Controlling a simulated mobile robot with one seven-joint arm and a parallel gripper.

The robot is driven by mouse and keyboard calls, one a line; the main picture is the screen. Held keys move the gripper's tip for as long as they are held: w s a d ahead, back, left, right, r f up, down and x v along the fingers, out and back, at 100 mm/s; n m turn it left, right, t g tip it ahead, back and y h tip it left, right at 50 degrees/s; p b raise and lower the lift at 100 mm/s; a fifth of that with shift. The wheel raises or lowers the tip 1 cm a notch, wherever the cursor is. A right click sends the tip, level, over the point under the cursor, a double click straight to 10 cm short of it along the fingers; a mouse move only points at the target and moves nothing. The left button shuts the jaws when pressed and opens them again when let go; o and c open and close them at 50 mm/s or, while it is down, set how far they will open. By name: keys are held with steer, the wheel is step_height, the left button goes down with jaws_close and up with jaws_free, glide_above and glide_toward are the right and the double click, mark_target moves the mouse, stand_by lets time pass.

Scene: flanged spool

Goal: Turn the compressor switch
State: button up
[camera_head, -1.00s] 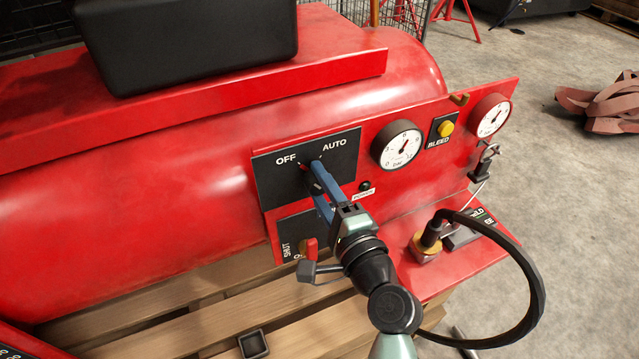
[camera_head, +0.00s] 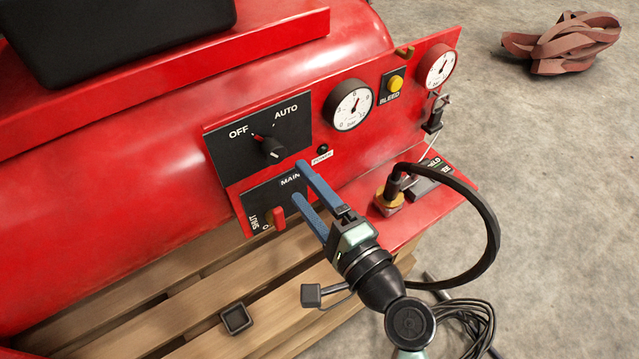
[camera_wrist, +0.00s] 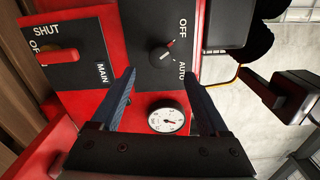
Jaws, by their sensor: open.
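The compressor switch (camera_head: 270,147) is a black knob with a red pointer mark on a black plate marked OFF and AUTO. Its mark points up-left toward OFF in the head view. In the wrist view the knob (camera_wrist: 162,53) stands just beyond the fingertips, and its mark leans toward OFF. My gripper (camera_head: 300,182) is open and empty, its two blue fingers apart. In the head view it lies below and right of the knob, in front of the MAIN plate, clear of the knob. The wrist view shows both fingers (camera_wrist: 160,78) with nothing between them.
A red lever (camera_head: 279,217) sits on the MAIN plate below. Right of the switch are a pressure gauge (camera_head: 349,105), a yellow BLEED button (camera_head: 395,83) and a second gauge (camera_head: 437,67). A black hose (camera_head: 478,205) loops at the right.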

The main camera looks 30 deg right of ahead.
steer(key=s, duration=0.4)
steer(key=shift+d, duration=0.1)
stand_by(0.4)
